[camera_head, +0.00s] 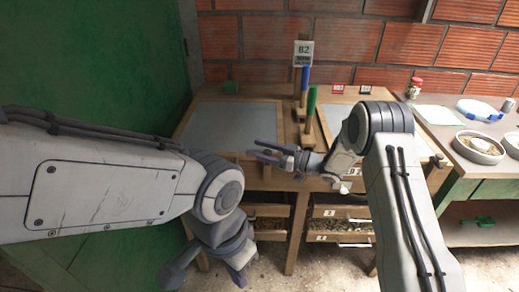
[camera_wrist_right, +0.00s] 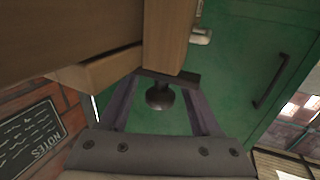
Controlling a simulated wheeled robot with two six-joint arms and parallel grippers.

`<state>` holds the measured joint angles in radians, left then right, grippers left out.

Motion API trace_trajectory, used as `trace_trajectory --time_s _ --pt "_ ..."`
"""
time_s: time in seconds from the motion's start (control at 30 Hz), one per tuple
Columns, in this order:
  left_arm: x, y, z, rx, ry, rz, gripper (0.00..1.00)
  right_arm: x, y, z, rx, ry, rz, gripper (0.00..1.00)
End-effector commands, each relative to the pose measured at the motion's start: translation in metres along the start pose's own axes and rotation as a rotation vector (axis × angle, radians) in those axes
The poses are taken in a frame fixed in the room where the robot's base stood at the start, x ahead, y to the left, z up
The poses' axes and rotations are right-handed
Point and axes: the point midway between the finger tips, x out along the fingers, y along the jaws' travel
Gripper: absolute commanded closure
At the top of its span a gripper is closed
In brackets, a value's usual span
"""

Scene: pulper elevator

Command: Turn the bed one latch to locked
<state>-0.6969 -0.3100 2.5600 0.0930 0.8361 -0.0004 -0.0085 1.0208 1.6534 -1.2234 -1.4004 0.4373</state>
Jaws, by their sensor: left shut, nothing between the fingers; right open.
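The latch itself is not clearly identifiable. A dark round knob (camera_wrist_right: 160,95) shows in the right wrist view, below the end of a wooden beam. It lies between the two fingers of my right gripper (camera_wrist_right: 160,92), with gaps on both sides. In the head view, my right gripper (camera_head: 267,152) is open at the front edge of the left grey bed (camera_head: 232,124), where the knob is hidden or too small to tell. My left gripper (camera_head: 212,272) is shut and empty, low in front of the wooden table.
A sign marked B2 (camera_head: 304,50) stands behind blue (camera_head: 305,82) and green (camera_head: 311,101) upright handles between the beds. Drawers (camera_head: 341,225) sit below. A green bench (camera_head: 490,188) with round dishes stands at right. A green wall panel (camera_head: 95,60) fills the left.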

Motion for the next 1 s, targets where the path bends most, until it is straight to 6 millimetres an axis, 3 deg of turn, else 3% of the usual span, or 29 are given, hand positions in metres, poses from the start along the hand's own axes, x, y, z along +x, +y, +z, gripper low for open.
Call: trace_trajectory --time_s 0.5,0.7,1.0 --pt "0.011 -0.001 0.001 0.0 0.0 0.0 1.0 -0.088 0.001 0.0 -0.001 0.001 0.003 0.36" --pt "0.012 -0.001 0.001 0.0 0.0 0.0 1.0 -0.102 0.0 0.0 -0.001 0.001 0.0 0.36" --pt "0.012 -0.001 0.001 0.0 0.0 0.0 1.0 -0.102 0.0 0.0 -0.001 0.001 0.0 0.36"
